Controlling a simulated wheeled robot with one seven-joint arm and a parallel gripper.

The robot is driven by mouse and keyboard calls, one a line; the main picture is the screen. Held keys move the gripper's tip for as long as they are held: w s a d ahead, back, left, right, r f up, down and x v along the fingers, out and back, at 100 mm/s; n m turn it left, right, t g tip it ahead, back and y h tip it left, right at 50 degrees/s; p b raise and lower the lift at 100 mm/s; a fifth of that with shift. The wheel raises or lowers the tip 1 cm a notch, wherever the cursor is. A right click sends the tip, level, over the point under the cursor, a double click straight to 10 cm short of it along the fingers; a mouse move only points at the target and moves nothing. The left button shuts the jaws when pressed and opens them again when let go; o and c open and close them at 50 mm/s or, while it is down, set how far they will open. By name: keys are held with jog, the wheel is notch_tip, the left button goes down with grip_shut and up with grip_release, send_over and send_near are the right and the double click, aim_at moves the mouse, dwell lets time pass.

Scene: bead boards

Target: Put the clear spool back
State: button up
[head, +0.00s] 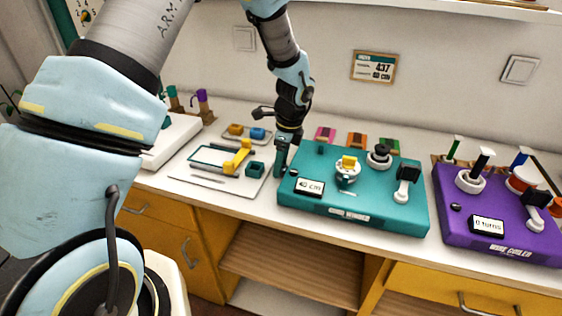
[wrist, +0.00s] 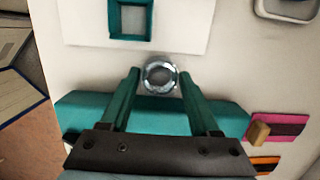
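The clear spool (wrist: 160,77) shows in the wrist view as a shiny transparent ring on the white counter, beside the edge of the teal device. My gripper (wrist: 160,74) has its two teal fingers apart, one on each side of the spool, with a thin gap seeming to show at both sides. In the head view my gripper (head: 282,160) points down between the white board (head: 205,184) and the teal device (head: 350,211). The spool is hidden there behind my fingers or too small to make out.
The white board carries a yellow part (head: 238,158) and a teal square holder (head: 255,168). A purple device (head: 500,238) stands at the right. Pink (head: 325,134), orange (head: 357,139) and green (head: 389,145) blocks lie behind the teal device. A tray (head: 246,134) sits behind the board.

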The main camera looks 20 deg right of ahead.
jog(key=o, duration=0.5)
jog(key=shift+c, duration=0.2)
notch_tip(320, 180, up, 12)
jog(key=s+d+b, duration=0.1)
jog(key=b, duration=0.1)
jog(key=shift+d, duration=0.15)
